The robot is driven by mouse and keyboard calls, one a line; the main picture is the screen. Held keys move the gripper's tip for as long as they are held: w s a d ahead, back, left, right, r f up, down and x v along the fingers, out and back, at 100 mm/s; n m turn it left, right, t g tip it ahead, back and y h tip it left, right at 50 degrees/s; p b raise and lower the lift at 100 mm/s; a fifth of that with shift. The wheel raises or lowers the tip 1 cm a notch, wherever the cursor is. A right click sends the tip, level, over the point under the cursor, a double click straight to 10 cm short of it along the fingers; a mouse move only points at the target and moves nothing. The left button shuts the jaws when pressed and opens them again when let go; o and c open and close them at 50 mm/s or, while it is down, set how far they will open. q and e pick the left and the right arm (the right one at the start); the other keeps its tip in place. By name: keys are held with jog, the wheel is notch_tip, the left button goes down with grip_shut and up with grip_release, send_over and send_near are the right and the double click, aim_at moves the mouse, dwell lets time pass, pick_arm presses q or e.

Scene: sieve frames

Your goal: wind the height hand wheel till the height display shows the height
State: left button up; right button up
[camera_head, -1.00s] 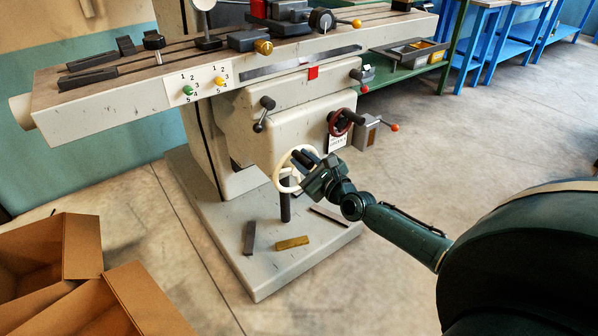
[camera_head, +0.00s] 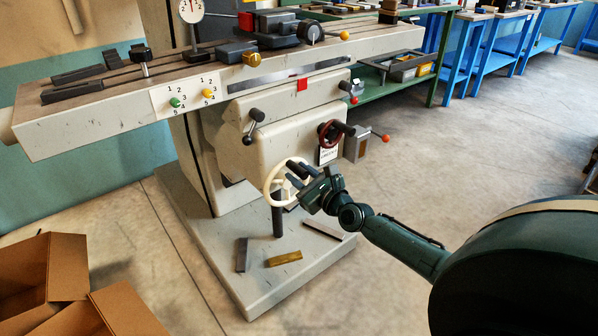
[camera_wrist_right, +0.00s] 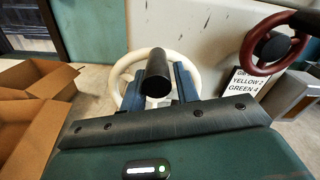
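The height hand wheel, a cream spoked wheel (camera_head: 268,187), is on the front of the machine's knee. It also shows in the right wrist view (camera_wrist_right: 122,72), behind its black handle (camera_wrist_right: 157,80). My right gripper (camera_head: 298,176) is at the wheel's right side. In the right wrist view its two blue-grey fingers (camera_wrist_right: 158,88) stand on either side of the handle, close against it, and appear shut on it. A round white dial (camera_head: 191,10) with a red needle is cut by the head view's top edge. I cannot read a height. My left gripper is not in view.
A dark red wheel (camera_head: 327,133) and a card (camera_wrist_right: 245,83) reading "YELLOW 2 GREEN 4" are just right of the hand wheel. Metal bars, one brass (camera_head: 284,259), lie on the machine's base. Open cardboard boxes (camera_head: 65,255) stand at left. Floor at right is clear.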

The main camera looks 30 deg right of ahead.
jog(key=shift+o, duration=1.3)
jog(key=shift+a+r, duration=0.1)
jog(key=shift+r, duration=0.15)
jog(key=s+d+p, duration=0.1)
jog(key=s, duration=1.2)
jog(key=shift+r, duration=0.1)
